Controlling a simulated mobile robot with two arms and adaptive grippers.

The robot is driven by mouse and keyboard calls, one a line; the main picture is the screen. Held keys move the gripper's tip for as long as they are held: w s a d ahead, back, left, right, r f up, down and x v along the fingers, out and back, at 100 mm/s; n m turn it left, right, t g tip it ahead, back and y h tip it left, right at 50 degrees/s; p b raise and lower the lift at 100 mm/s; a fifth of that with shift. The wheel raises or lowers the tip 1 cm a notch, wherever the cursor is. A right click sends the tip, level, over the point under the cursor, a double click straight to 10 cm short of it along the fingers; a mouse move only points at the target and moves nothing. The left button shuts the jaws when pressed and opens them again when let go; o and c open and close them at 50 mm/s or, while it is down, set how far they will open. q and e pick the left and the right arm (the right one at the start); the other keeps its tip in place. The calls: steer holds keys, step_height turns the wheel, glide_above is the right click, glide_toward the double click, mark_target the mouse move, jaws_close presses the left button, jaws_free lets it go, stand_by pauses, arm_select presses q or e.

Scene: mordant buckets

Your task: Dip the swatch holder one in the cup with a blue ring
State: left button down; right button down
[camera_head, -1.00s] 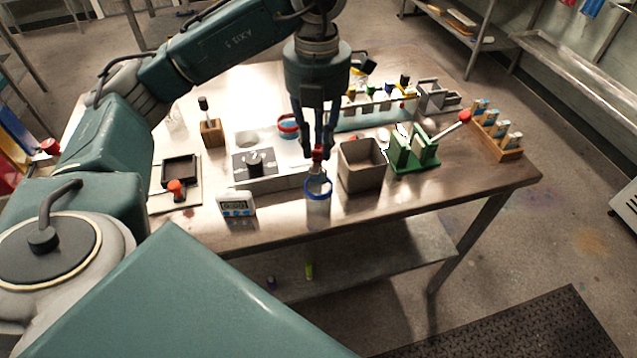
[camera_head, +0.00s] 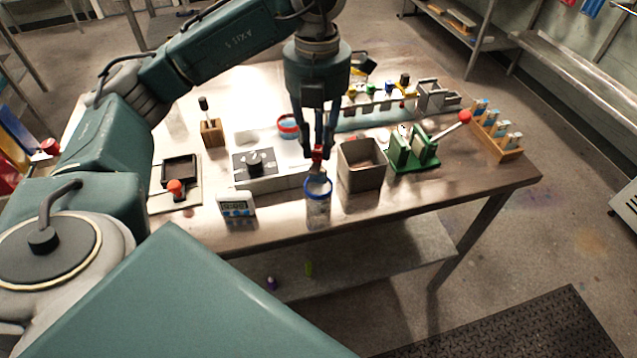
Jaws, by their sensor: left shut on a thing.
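My left gripper (camera_head: 318,148) points down over the front of the table, shut on the red top of the swatch holder (camera_head: 317,155). The holder hangs upright below the fingers. Its lower part is right at the mouth of the cup with a blue ring (camera_head: 317,212). How far it reaches inside is hard to tell. This cup is clear and stands near the table's front edge, with the blue ring around its rim. A cup with a red ring (camera_head: 288,132) stands farther back. My right gripper is not in view.
A square grey bin (camera_head: 345,180) stands close to the right of the blue-ringed cup. A white timer (camera_head: 237,207) and a box with a black knob (camera_head: 282,183) are to the left. A green stand (camera_head: 424,165) and a wooden rack (camera_head: 511,155) are farther right.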

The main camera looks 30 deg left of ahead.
arm_select(q)
steer(key=shift+r+p, duration=1.45)
steer(key=shift+r, duration=0.1)
